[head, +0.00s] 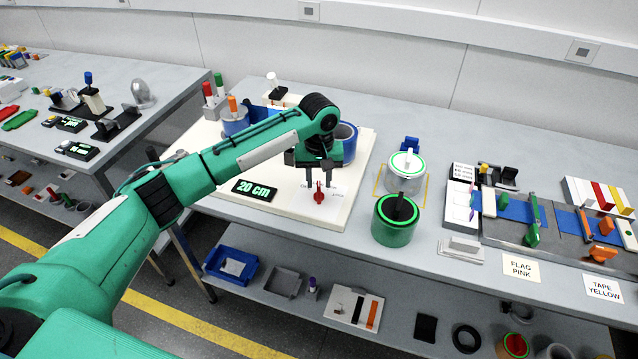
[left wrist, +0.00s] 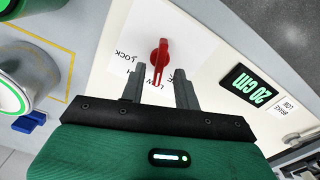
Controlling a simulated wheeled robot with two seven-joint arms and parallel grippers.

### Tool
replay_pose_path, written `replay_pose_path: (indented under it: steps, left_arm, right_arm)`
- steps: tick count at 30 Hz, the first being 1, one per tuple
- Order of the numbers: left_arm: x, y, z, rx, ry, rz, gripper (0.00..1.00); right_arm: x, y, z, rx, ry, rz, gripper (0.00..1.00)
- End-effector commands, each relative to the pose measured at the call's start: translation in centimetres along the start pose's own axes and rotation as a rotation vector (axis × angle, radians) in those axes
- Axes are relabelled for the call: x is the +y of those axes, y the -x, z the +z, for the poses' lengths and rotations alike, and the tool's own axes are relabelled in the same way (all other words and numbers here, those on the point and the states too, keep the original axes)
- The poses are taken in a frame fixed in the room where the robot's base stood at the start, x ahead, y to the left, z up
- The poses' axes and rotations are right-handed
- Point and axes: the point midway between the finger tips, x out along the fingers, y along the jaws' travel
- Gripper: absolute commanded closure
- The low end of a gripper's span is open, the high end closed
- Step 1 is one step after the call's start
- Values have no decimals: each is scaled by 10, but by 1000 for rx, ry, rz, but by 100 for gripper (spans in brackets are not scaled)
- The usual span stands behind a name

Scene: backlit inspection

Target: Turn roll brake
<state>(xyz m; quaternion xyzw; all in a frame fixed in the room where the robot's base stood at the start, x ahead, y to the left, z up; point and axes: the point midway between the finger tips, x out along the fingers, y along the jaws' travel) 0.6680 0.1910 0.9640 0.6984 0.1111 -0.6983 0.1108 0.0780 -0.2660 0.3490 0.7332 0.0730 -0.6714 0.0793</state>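A red brake knob (head: 318,196) with a narrow pointer stands on a white label on the cream board (head: 285,208). In the left wrist view the red knob (left wrist: 162,52) points its narrow end toward my gripper, and the label letters "LOCK" and "LOW" show partly around it. My left gripper (head: 318,184) is above the knob, pointing down. In the left wrist view its two dark fingers (left wrist: 162,85) are apart, one on each side of the pointer, with gaps between; I see no contact. My right gripper is not in view.
A "20 cm" display (head: 254,190) sits left of the knob. A blue roll (head: 345,142) stands behind my gripper. A green-rimmed canister (head: 396,219) and a white one (head: 405,171) stand to the right. The board is clear around the knob.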

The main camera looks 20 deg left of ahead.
Motion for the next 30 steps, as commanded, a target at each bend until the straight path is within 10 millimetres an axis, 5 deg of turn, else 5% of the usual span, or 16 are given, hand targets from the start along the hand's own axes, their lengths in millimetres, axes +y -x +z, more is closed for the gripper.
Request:
replay_pose_path:
  steps: [6,17,22,30]
  left_arm:
    - [0,-24,0,-1,0,0,68]
    - [0,-29,0,0,-1,0,68]
    - [0,-28,0,0,-1,0,100]
    - [0,-27,0,0,-10,0,100]
  right_arm:
    - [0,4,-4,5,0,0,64]
    - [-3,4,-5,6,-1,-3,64]
    - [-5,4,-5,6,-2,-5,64]
    - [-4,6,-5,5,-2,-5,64]
